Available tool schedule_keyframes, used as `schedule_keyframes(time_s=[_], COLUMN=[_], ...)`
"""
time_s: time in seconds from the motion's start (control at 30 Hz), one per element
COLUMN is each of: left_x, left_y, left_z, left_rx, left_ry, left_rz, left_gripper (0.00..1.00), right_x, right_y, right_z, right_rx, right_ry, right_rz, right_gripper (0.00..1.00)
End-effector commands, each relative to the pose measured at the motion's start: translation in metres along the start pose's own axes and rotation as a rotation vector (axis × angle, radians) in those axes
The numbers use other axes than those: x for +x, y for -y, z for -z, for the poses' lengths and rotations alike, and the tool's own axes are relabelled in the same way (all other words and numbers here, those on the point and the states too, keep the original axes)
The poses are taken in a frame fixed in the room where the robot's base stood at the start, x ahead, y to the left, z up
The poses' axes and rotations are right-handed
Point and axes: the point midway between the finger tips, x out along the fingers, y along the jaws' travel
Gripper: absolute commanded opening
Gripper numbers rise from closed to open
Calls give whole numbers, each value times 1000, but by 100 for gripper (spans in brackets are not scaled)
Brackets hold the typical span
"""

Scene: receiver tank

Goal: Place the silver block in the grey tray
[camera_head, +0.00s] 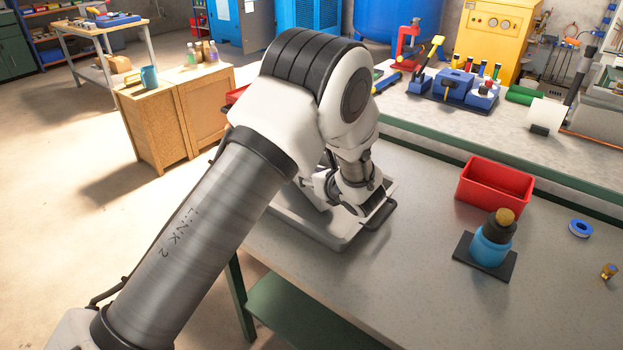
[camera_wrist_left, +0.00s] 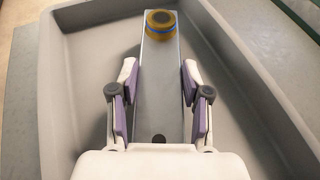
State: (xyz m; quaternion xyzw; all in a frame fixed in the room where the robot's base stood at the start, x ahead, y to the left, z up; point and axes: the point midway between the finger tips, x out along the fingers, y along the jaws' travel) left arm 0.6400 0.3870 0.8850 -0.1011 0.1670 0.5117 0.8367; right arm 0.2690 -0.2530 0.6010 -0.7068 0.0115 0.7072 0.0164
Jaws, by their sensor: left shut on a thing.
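The grey tray (camera_head: 300,226) sits at the left end of the workbench, partly hidden by my left arm. In the left wrist view the tray's floor and walls (camera_wrist_left: 80,60) surround my left gripper (camera_wrist_left: 160,105). The silver block (camera_wrist_left: 158,85) is a long flat bar inside the tray's outline, between the purple finger pads. My left gripper is shut on it. A brass-coloured round piece with a blue band (camera_wrist_left: 161,24) is at its far end, and a dark round spot is near the palm. Whether the block touches the tray floor is unclear. My right gripper is not in view.
A red bin (camera_head: 495,186) and a blue bottle with a cork-coloured top (camera_head: 490,243) on a dark mat stand on the workbench (camera_head: 400,290) at right. A blue ring (camera_head: 580,229) and a small brass fitting (camera_head: 608,271) lie further right. The bench's front middle is clear.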

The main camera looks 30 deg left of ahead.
Motion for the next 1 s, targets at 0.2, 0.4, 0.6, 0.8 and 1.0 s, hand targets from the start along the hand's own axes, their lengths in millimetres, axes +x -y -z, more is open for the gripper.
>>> schedule_keyframes(time_s=[0.2,0.4,0.6,0.8,1.0], left_x=[4,5,5,4,-24], left_y=[0,0,0,0,1], left_z=[8,12,12,10,5], left_rx=[-3,-3,-1,-1,3], left_ry=[4,4,0,0,3], left_rz=[0,0,-1,-1,4], left_gripper=[0,0,72,72,72], right_x=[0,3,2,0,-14], right_y=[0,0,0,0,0], right_z=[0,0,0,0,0], right_rx=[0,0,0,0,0], right_ry=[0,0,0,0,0], right_rz=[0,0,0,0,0], right_gripper=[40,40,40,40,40])
